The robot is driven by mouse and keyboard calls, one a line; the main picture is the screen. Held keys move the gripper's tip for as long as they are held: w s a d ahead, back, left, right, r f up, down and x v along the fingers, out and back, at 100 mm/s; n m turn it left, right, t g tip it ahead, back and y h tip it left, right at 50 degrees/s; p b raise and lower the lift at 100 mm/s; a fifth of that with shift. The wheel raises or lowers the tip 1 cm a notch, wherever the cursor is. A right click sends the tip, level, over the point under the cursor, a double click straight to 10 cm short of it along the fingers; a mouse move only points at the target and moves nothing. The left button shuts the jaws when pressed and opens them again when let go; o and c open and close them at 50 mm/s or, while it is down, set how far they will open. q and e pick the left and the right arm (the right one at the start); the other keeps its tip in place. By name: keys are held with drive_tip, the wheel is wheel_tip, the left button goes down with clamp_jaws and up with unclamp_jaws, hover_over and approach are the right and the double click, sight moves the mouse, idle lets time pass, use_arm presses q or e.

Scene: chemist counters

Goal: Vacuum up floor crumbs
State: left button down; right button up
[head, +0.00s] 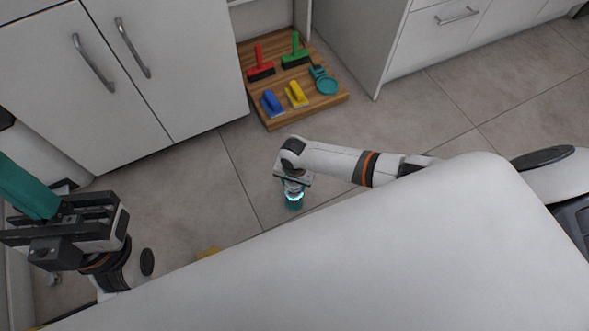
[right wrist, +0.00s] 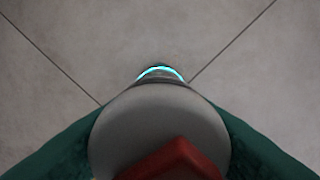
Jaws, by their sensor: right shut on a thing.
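My right gripper (head: 292,182) reaches low over the tiled floor and is shut on a small hand vacuum (head: 294,204) with a glowing cyan ring. In the right wrist view the vacuum (right wrist: 155,125) shows a rounded grey body with a red part, held between teal fingers, its cyan-lit end towards the floor. I cannot tell whether that end touches the floor. No crumbs can be made out on the floor in either view. My left gripper (head: 28,188) is at the left edge; its teal fingers run out of the picture, so its opening is unclear.
A wooden board (head: 318,104) on the floor holds red, green, blue and yellow handled tools and a teal round one (head: 327,84). White cabinets (head: 165,60) stand behind. A small yellow thing (head: 208,252) is partly hidden by my body. Bare floor (head: 430,115) lies right of the board.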

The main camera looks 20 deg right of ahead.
drive_tip(key=shift+w+a+b, duration=0.1)
drive_tip(key=shift+w+b, duration=0.3)
drive_tip(key=shift+w, duration=1.3)
drive_tip(key=shift+r, duration=0.1)
